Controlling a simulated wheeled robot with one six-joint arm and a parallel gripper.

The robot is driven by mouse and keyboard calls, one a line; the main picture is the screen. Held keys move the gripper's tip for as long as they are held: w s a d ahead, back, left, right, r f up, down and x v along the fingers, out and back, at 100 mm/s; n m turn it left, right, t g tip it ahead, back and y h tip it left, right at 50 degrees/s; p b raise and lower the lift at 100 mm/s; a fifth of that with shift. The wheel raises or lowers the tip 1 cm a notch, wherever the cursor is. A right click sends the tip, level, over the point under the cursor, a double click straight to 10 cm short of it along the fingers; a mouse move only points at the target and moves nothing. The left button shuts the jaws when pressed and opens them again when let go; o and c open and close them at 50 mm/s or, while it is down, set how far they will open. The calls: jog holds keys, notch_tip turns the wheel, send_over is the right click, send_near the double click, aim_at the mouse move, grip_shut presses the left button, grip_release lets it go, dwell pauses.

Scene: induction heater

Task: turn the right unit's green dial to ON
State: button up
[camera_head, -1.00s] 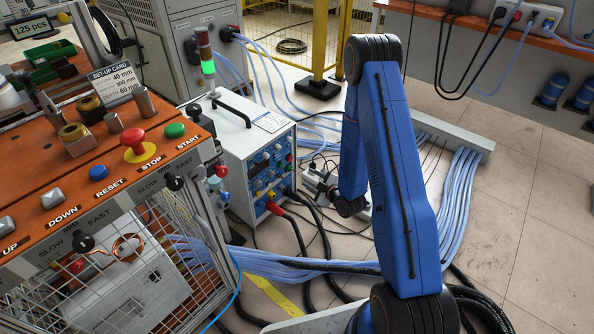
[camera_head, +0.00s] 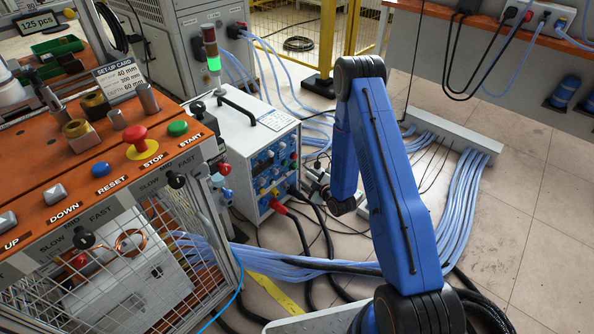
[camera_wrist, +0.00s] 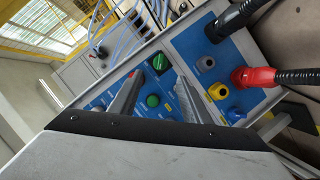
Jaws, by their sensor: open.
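The white unit with a blue control panel (camera_head: 262,178) stands on the floor right of the orange bench. In the wrist view its panel is close and tilted. A round green dial (camera_wrist: 153,100) shows on the panel, between the two fingers in the picture. My gripper (camera_wrist: 160,80) is open, with its grey fingers pointing at the panel on either side of the dial. I cannot tell how far the fingertips are from it, and no contact is clear. The dial's pointer and ON mark are too small to read. In the head view my arm reaches toward the panel's right side.
A darker green knob (camera_wrist: 160,62) sits beyond the dial. A yellow connector (camera_wrist: 235,114), a blue knob (camera_wrist: 218,91) and a red plug (camera_wrist: 252,77) with a thick black cable lie to the right. The caged orange bench (camera_head: 70,210) stands left; blue cables (camera_head: 320,268) cross the floor.

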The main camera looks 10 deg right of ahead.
aim_at(295, 168)
jog(key=x, duration=0.8)
jog(key=shift+w, duration=0.2)
jog(key=shift+a, duration=0.1)
jog(key=c, duration=1)
